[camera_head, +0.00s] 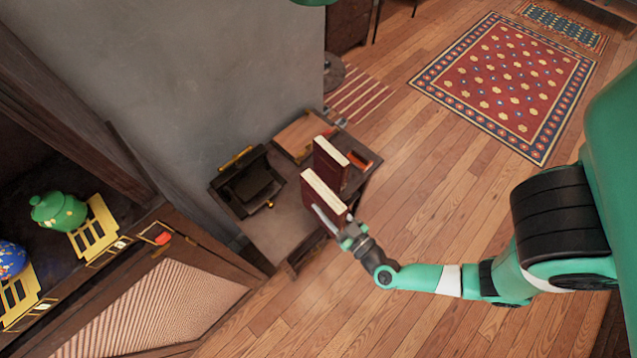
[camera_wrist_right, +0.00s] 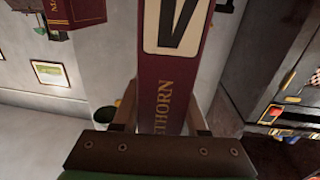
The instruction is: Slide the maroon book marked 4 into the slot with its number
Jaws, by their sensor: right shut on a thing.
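My right gripper (camera_head: 334,222) is shut on a maroon book (camera_head: 322,193) with a pale page edge, over the front of a small wooden side table (camera_head: 292,222). In the right wrist view the held book (camera_wrist_right: 170,85) stands between the fingers, its spine facing the camera. A pale label shows a dark V, cut off by the top edge, and gold letters ending in "THORN". I cannot read the whole number. A second maroon book (camera_head: 330,165) stands just behind it on the table; I cannot make out its number. No numbered slot is clearly visible. My left gripper is not in view.
A black typewriter-like object (camera_head: 248,183) and a wooden box (camera_head: 302,135) are on the table. A grey wall (camera_head: 200,80) rises behind it. At left a cabinet holds a green teapot (camera_head: 58,211) and a blue one (camera_head: 12,261). The wooden floor right of the table is open.

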